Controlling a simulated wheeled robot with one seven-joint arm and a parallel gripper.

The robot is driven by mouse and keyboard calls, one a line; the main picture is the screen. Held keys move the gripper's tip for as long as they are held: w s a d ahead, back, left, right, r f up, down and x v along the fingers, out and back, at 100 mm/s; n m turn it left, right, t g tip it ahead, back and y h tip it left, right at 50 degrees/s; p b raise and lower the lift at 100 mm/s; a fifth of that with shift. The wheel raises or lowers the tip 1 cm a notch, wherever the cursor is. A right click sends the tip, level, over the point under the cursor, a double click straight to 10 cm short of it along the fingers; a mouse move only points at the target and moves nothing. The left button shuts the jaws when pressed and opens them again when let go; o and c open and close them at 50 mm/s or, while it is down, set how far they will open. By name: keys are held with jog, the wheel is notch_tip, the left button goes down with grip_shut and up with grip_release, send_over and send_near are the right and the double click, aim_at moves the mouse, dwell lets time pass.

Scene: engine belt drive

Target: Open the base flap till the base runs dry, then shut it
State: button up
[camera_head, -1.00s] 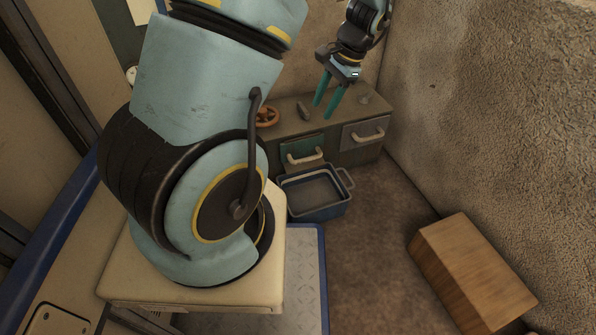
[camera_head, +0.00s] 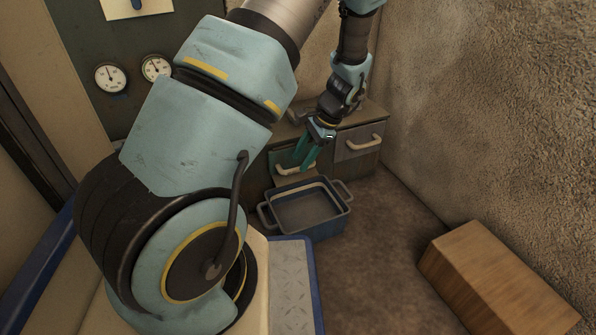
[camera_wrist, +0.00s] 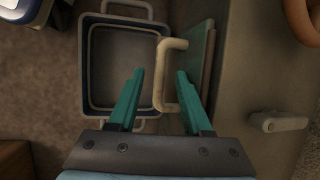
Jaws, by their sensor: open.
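The teal flap (camera_head: 284,181) is on the low cabinet front, with a cream bar handle (camera_head: 290,170). The wrist view shows the flap (camera_wrist: 203,62) edge-on and its handle (camera_wrist: 163,88) sticking out. My gripper (camera_head: 303,165) is open in front of this flap, fingers pointing down. In the wrist view my gripper's fingertips (camera_wrist: 160,72) stand on either side of the handle, not closed on it. I cannot tell whether the flap is fully shut. A blue bin (camera_head: 324,221) stands on the floor under the flap; I cannot make out any contents.
A grey flap (camera_head: 350,148) with its own handle is to the right. The wrist view shows an orange handwheel (camera_wrist: 303,18) and a small pale lever (camera_wrist: 278,122) on the cabinet. Two gauges (camera_head: 110,77) hang on the left panel. A wooden box (camera_head: 500,285) stands on the floor at right.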

jog(key=shift+b+x, duration=0.5)
jog(key=shift+x, duration=0.95)
grip_shut()
dwell(0.4)
